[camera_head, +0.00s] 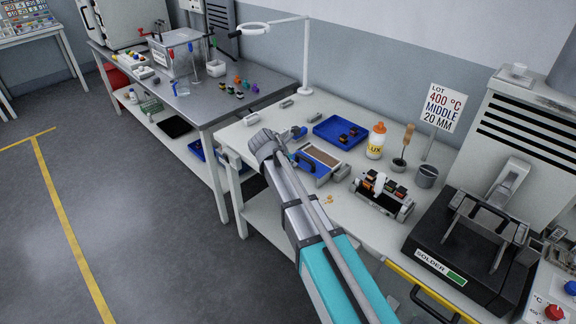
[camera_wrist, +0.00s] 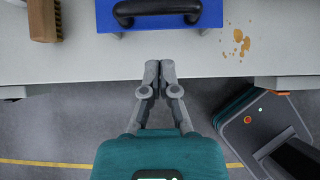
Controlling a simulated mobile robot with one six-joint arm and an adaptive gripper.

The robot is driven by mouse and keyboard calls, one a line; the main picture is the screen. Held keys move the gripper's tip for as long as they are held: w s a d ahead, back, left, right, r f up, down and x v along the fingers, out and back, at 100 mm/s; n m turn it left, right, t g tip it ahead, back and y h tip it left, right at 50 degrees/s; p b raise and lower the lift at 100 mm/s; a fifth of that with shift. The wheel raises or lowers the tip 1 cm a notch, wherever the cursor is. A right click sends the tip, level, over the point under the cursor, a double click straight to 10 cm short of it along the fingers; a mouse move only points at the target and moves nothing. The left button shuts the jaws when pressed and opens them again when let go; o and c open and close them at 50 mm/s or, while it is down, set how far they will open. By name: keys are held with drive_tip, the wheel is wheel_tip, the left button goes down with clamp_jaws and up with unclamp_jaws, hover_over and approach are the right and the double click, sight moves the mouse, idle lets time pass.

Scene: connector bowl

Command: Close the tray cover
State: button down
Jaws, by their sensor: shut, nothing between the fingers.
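A blue tray (camera_head: 300,172) with a brown, light-edged panel (camera_head: 321,155) lies near the front edge of the workbench. Its blue front part with a black handle (camera_wrist: 155,9) is at the top of the wrist view. I cannot tell which part is the cover, or whether it is open. Another blue tray (camera_head: 322,127) behind it is open on top and holds dark parts. My gripper (camera_wrist: 158,67) is shut and empty. My arm hides some of the bench in the head view.
A yellow-and-white bottle (camera_head: 376,141), a grey cup (camera_head: 427,176) and a connector fixture (camera_head: 382,195) stand right of the tray. A brown brush (camera_wrist: 45,20) and orange spots (camera_wrist: 236,40) flank the handle. The solder machine (camera_head: 470,240) is at right.

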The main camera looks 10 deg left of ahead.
drive_tip(key=shift+w+d+f, duration=0.3)
drive_tip(key=shift+w+d, duration=0.35)
drive_tip(key=shift+w, duration=0.2)
drive_tip(key=shift+w+d+f, duration=0.25)
drive_tip(key=shift+w+d, duration=0.4)
drive_tip(key=shift+w, duration=0.15)
drive_tip(key=shift+w+a, duration=0.1)
